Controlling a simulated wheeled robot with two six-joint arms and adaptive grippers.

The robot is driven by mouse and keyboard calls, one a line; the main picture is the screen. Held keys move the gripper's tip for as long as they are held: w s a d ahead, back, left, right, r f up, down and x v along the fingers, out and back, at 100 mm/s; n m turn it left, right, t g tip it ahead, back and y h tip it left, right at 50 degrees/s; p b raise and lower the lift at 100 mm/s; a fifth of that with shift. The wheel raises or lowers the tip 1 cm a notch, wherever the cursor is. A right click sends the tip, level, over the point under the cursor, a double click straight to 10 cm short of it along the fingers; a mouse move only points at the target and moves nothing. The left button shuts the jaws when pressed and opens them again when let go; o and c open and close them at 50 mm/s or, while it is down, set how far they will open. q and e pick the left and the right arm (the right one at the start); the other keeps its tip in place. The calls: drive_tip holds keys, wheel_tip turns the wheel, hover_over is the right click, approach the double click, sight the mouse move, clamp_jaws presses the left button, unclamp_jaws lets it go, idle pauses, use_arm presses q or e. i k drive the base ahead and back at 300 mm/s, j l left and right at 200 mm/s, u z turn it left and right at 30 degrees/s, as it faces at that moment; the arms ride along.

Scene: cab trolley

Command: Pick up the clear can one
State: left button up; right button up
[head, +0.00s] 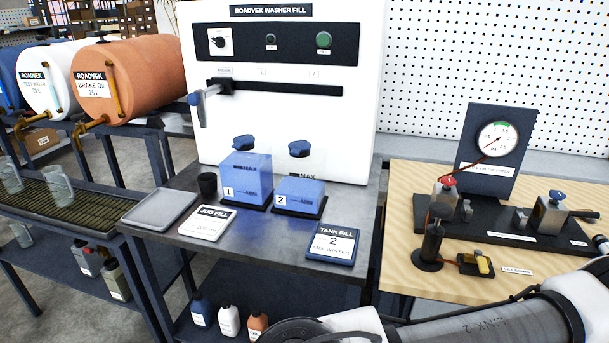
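The clear can marked 1 (258,176) stands upright on a dark base on the grey table, in front of the white washer fill panel. It holds blue liquid and has a dark blue cap. A similar clear can marked 2 (308,190) stands just to its right, also with blue liquid and a blue cap. The two cans are close together. Parts of my own arm show at the bottom right, but neither of my grippers is in view.
A small black cup (207,185), a grey tray (160,208), a jug fill card (207,223) and a tank fill card (332,244) lie around the cans. The washer fill panel (350,120) stands close behind. A wooden bench (405,270) with a gauge is at right.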

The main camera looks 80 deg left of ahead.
sight(112, 272)
drive_tip(key=u, duration=4.05)
